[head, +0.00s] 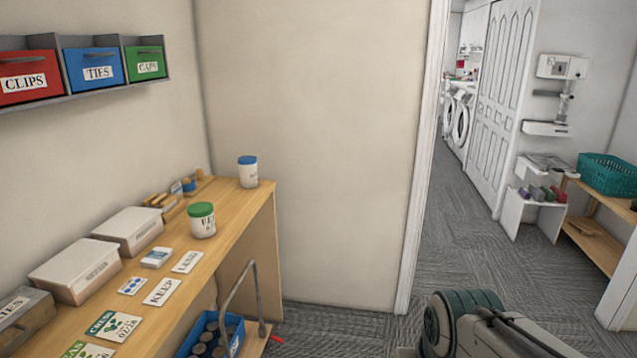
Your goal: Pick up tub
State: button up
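Two white tubs stand upright on the wooden bench. The tub with a green lid (202,221) has dark lettering on its side and stands near the bench's right edge. The tub with a blue lid (248,172) stands farther back, by the bench's far right corner. Nothing touches either tub. Part of my arm shows at the bottom right, well to the right of the bench. My gripper is not in view.
The wooden bench (212,258) also holds two white boxes (75,270), labels and cards. Coloured bins (93,66) hang on the wall above. A blue crate (208,330) sits low beside the bench. Carpet is open through the doorway at right.

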aim_at(248, 165)
jog(key=z, duration=0.3)
jog(key=i, duration=2.95)
jog(key=u, duration=1.65)
jog(key=i, duration=0.9)
jog(key=u, duration=0.75)
